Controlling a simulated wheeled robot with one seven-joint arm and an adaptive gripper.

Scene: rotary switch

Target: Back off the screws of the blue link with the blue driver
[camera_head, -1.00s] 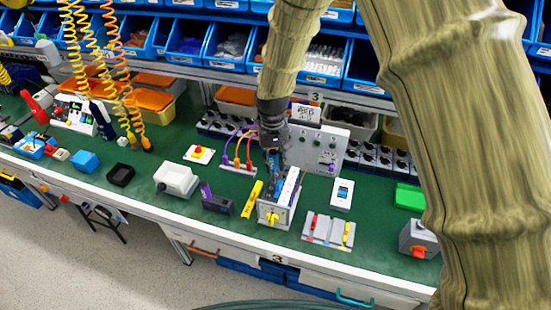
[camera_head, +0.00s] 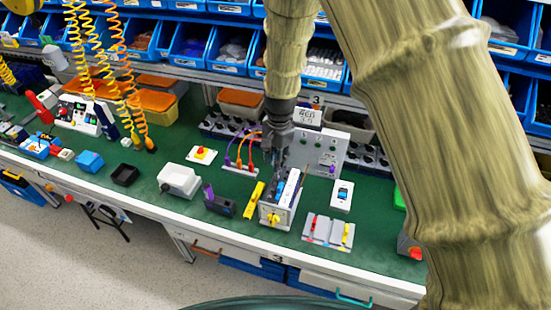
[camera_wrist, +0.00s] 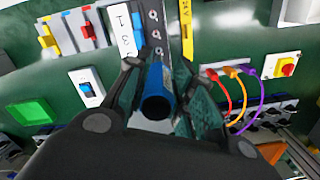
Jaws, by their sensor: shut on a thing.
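My gripper (camera_head: 277,160) is over the grey switch box (camera_head: 270,217) with the yellow knob in the head view. In the wrist view my gripper (camera_wrist: 158,82) is shut on the blue driver (camera_wrist: 157,104), seen end-on as a blue cylinder between the fingers. The driver's tip is hidden. The box's top shows a white label and a grey strip with several round screw heads (camera_wrist: 154,15) just beyond the fingers. A small blue piece (camera_wrist: 137,20) beside the label may be the blue link. I cannot tell whether the driver touches a screw.
A yellow bar (camera_head: 253,199) lies left of the box. A grey tray with red and yellow pieces (camera_head: 328,230) and a white switch (camera_head: 342,195) stand to the right. A panel with coloured cables (camera_head: 241,166) stands behind. Bare green bench lies between them.

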